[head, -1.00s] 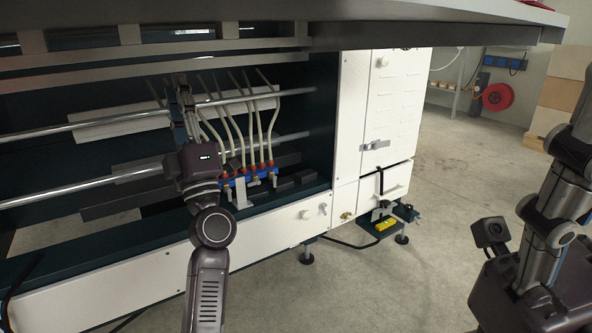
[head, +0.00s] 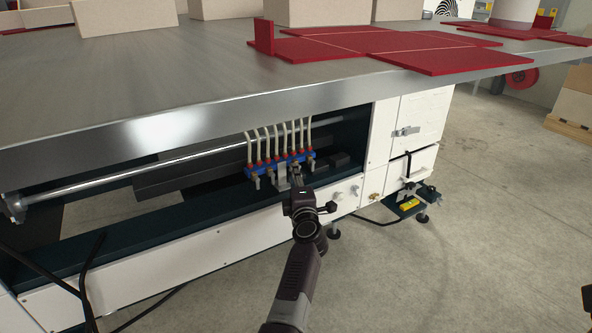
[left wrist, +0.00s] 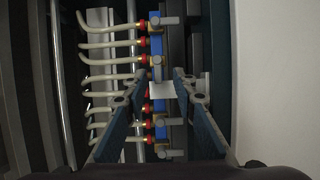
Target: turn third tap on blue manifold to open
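The blue manifold (head: 263,170) is mounted low inside the machine, with a row of red-collared hose fittings and pale hoses. It also shows in the left wrist view (left wrist: 159,45), running top to bottom. Metal taps stick out from it; one tap (left wrist: 168,21) is near the top, another (left wrist: 170,61) is just above the fingers, and another (left wrist: 173,154) is low. My left gripper (head: 297,172) is in front of the manifold. In the left wrist view its fingers (left wrist: 153,88) are apart, with the manifold's middle and a pale bracket (left wrist: 162,90) seen between them. Contact cannot be told. My right gripper is out of view.
The steel tabletop (head: 170,75) with red panels (head: 345,45) overhangs the manifold. A metal rod (head: 130,180) runs along the bay. A white lower panel (head: 180,262) and a white cabinet (head: 420,120) border it. Open floor (head: 470,240) lies to the right.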

